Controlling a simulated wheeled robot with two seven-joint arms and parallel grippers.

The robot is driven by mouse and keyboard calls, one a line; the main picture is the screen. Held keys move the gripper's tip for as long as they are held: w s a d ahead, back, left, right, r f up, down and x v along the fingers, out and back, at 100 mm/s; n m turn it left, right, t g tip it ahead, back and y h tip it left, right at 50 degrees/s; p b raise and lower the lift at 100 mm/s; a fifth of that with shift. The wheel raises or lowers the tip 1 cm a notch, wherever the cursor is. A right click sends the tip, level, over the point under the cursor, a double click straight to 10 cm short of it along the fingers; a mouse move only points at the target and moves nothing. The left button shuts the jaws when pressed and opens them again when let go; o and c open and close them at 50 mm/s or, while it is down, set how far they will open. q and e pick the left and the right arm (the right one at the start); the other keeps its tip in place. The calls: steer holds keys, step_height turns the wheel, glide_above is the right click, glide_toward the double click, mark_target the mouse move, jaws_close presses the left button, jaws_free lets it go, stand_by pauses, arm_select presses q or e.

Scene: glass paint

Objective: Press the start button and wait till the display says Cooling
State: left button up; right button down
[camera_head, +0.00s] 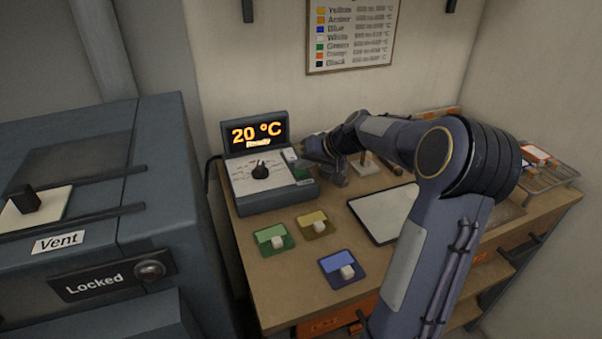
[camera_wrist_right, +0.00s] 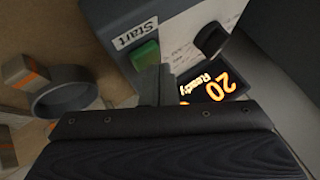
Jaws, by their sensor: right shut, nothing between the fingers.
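The control box (camera_head: 270,195) stands at the back left of the bench. Its display (camera_head: 256,133) reads 20 °C and Ready in orange; the display also shows in the right wrist view (camera_wrist_right: 212,88). A black knob (camera_head: 260,170) sits on its sloped face. The green start button (camera_wrist_right: 146,55), beside a Start label (camera_wrist_right: 136,33), shows in the right wrist view. My right gripper (camera_head: 318,158) is shut and empty at the right side of the box. In the wrist view its fingertips (camera_wrist_right: 153,82) are close to the button; whether they touch cannot be told. My left gripper is not in view.
A dark kiln (camera_head: 95,215) labelled Vent and Locked stands at the left. Green (camera_head: 273,239), yellow (camera_head: 315,224) and blue (camera_head: 343,269) sample pieces lie on the bench. A white-topped panel (camera_head: 384,212) lies behind my right arm. A wire rack (camera_head: 545,175) stands at the right.

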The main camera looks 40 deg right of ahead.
mark_target(304, 173)
steer(key=shift+f+b, duration=0.45)
steer(key=shift+b, duration=0.1)
stand_by(0.5)
stand_by(0.4)
steer(key=shift+r+p, duration=0.5)
steer(key=shift+r, duration=0.35)
steer(key=shift+r+p, duration=1.7)
steer(key=shift+r, duration=0.9)
steer(key=shift+f, duration=0.1)
steer(key=shift+a, duration=0.1)
